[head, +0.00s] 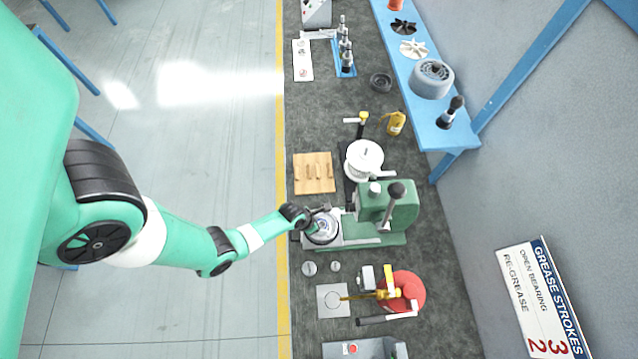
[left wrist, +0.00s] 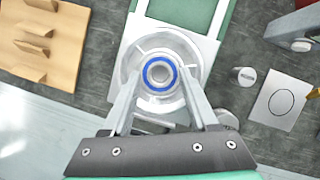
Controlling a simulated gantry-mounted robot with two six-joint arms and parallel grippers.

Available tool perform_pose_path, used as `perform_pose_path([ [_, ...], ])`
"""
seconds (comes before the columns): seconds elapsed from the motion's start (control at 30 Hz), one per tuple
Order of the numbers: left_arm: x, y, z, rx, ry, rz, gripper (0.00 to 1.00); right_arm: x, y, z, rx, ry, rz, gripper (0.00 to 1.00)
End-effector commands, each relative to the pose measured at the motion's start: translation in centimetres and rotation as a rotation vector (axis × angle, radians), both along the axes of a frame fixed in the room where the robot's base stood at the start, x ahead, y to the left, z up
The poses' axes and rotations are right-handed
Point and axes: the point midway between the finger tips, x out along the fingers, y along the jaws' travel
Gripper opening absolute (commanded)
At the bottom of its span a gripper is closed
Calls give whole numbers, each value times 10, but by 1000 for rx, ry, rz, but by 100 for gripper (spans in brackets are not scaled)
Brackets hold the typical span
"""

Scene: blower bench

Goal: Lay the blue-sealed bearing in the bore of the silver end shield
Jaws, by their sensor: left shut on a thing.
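The blue-sealed bearing (left wrist: 160,73) is a small ring with a blue band around a pale centre. My left gripper (left wrist: 161,80) is shut on it, one finger on each side. The silver end shield (left wrist: 138,60) lies directly beneath, and the bearing appears over its middle. I cannot tell whether the bearing is inside the bore or just above it. In the head view the end shield (head: 311,238) sits on the plate in front of the green press, and my left gripper (head: 325,212) reaches over it. My right gripper is not in view.
The green press (head: 385,208) stands just right of the end shield. A wooden block (head: 314,173) and a white reel (head: 364,158) are behind. Small round metal parts (head: 309,268), a sheet with a circle (head: 333,300) and a red round object (head: 408,291) are in front.

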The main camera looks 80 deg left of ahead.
Motion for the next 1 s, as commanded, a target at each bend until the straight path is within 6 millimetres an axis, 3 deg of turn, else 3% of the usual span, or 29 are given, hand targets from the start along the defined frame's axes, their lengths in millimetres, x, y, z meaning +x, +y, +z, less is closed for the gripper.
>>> perform_pose_path([
  [0.8,0,0,-4,0,-1,0,0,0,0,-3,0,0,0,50],
  [0.83,0,0,-4,0,-1,0,63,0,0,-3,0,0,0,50],
  [1.0,0,0,-4,0,-1,0,94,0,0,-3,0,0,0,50],
])
